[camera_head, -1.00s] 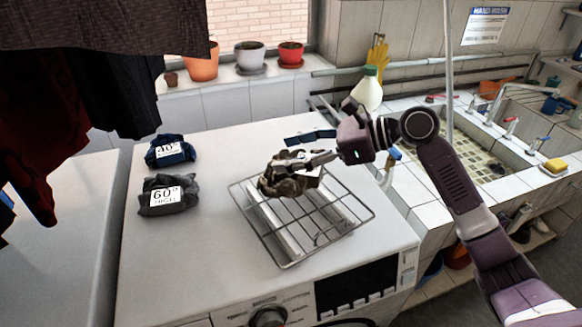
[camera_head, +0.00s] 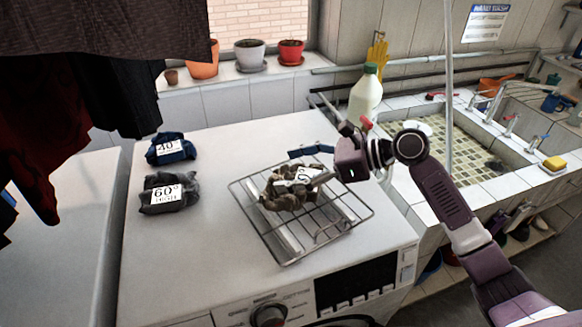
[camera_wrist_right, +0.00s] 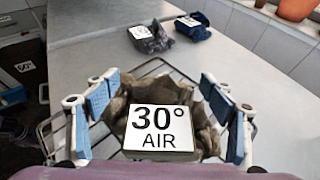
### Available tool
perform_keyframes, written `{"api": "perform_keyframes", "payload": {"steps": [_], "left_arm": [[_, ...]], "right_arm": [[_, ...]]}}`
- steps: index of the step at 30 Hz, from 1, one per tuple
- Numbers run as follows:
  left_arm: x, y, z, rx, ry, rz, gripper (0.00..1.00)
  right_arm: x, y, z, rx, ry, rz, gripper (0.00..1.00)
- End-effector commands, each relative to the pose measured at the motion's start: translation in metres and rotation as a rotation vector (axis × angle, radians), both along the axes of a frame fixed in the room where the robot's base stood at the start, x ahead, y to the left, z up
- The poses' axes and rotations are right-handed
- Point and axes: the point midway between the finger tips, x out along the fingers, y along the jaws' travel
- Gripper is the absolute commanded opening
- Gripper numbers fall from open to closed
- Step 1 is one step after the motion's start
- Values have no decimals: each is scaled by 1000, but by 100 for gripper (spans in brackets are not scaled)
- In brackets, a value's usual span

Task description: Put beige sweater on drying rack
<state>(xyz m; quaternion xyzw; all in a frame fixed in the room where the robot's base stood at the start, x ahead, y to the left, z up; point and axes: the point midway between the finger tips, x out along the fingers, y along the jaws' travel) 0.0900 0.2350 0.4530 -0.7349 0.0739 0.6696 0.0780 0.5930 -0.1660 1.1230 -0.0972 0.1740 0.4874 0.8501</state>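The beige sweater (camera_head: 290,192) is a brownish folded bundle with a white tag. It lies on the wire drying rack (camera_head: 289,262), towards its back half. In the right wrist view the sweater (camera_wrist_right: 118,118) shows its tag, "30° AIR". My right gripper (camera_head: 316,165) is at the back right of the sweater, just above the rack. Its blue-padded fingers are spread wide on either side of the sweater in the right wrist view, with visible gaps, so it is open and empty. My left gripper is not in view.
The rack stands on a white washing machine (camera_head: 215,270). A grey bundle tagged 60° (camera_head: 170,193) and a blue bundle tagged 40° (camera_head: 171,149) lie to its left. A white bottle (camera_head: 364,98) and the tiled sink (camera_head: 470,160) are at the right. Dark clothes (camera_head: 100,75) hang at upper left.

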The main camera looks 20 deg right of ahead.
Motion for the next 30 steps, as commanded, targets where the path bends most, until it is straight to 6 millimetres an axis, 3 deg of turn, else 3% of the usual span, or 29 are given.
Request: {"api": "perform_keyframes", "payload": {"steps": [11, 24, 30], "left_arm": [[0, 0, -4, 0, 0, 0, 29], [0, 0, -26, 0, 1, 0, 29], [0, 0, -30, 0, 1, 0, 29]], "right_arm": [[-3, -6, 3, -2, -1, -1, 77], [-43, -75, 36, -3, -1, -1, 77], [-54, -92, 46, -1, 0, 0, 77]]}}
